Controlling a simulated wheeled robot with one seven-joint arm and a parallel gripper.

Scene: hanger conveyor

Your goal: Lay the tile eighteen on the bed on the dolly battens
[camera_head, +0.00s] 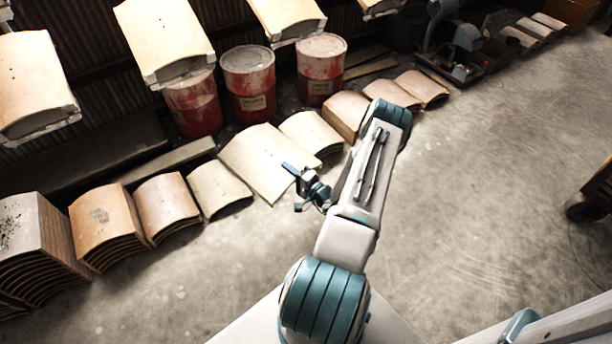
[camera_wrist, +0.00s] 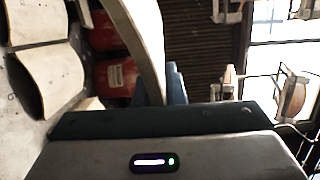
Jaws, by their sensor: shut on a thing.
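My gripper (camera_head: 292,172) is shut on the edge of a pale, curved clay tile (camera_head: 262,160), left of my forearm in the head view. The tile is tilted and hangs out beyond the fingers, in front of the row of floor stacks. In the wrist view the tile (camera_wrist: 147,40) shows edge-on as a pale curved band, rising from beside the blue finger (camera_wrist: 176,84). No number can be read on it. A brown wheeled thing (camera_head: 598,190), perhaps the dolly, is cut off at the right edge; its battens and bed cannot be made out.
Stacks of curved tiles (camera_head: 105,222) line the floor from left to upper right. Red drums (camera_head: 250,85) stand behind them. Other tiles (camera_head: 165,35) hang along the top. Black trays (camera_head: 465,65) stand at the upper right. The concrete floor (camera_head: 490,190) at right is clear.

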